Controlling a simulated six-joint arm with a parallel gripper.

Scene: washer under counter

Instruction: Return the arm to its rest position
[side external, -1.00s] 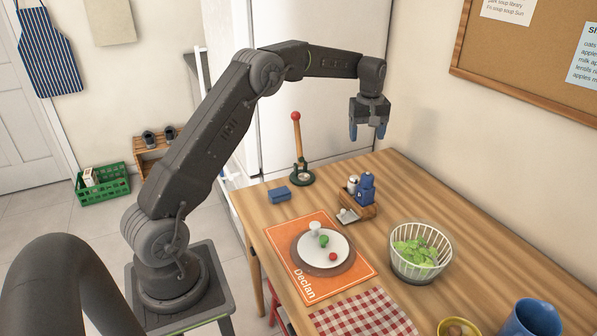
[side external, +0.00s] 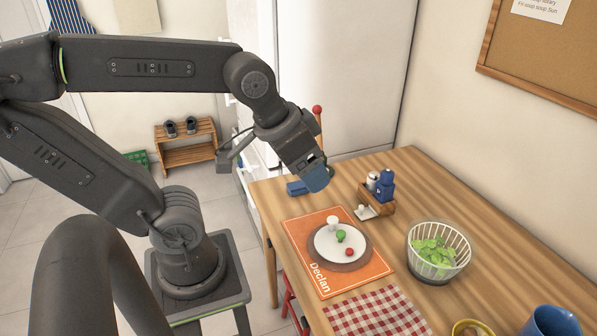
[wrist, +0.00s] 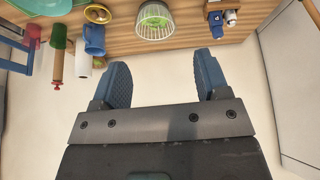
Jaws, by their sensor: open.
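My gripper (side external: 316,176) hangs over the far left part of the wooden table in the side external view, tilted down to the right. In the wrist view its two blue fingers (wrist: 160,82) stand wide apart with nothing between them. My arm is folded back, with its elbow at the left edge of the side external view.
A white fridge (side external: 343,70) stands behind.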

